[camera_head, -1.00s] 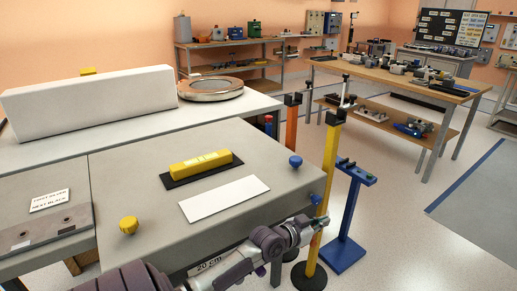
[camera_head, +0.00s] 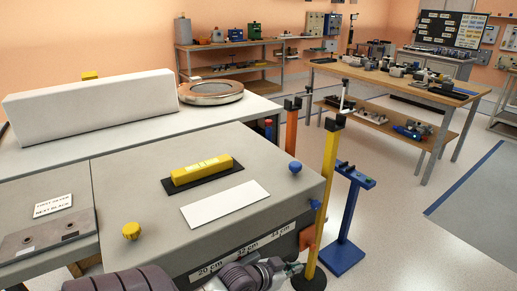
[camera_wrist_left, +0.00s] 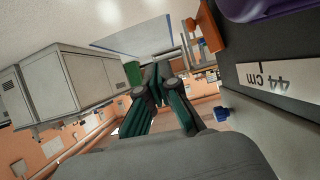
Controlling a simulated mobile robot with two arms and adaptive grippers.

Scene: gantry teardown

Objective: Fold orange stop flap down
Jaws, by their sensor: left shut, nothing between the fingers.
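The orange stop flap (camera_head: 306,236) shows as a small orange piece at the right end of the grey bench's front side, beside the yellow post. It sticks out from the bench side past the 44 cm label. In the left wrist view the orange flap (camera_wrist_left: 208,28) is at the upper right, against the dark bench side. My left gripper (camera_head: 292,268) is low in front of the bench, below and left of the flap and apart from it. In the left wrist view its dark green fingers (camera_wrist_left: 158,76) are shut and empty. My right gripper is not in view.
The grey bench (camera_head: 115,190) carries a yellow block (camera_head: 202,170), a white plate (camera_head: 225,203), a yellow knob (camera_head: 131,230) and a blue knob (camera_head: 295,167). A yellow post (camera_head: 327,180) and a blue stand (camera_head: 345,230) are right of it. Open floor lies further right.

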